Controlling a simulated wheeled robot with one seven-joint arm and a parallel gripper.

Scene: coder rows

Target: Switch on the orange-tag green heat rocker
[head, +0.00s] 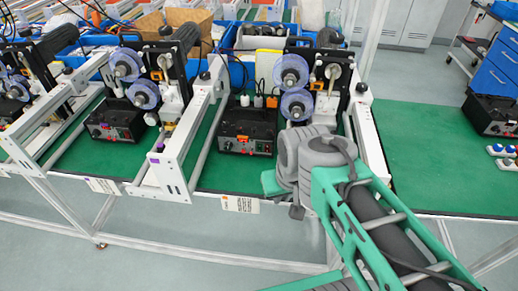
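A black control box (248,128) sits on the green bench mat below the middle coder. Its front panel has small knobs and switches, with a small green spot (264,147) toward the right that may be the green rocker; it is too small to tell its position. Orange marks show on top of the box, and an orange mark is on the label plate (240,204) on the bench edge in front. My gripper (271,184) is at the right front of this box, low near the bench edge. It is mostly hidden by my wrist, and its fingers cannot be made out.
White frame rails (185,140) stand on both sides of the box. A second coder with a similar black box (115,120) is to the left. Another black box (495,115) is at the far right. The green mat (430,160) right of the middle coder is clear.

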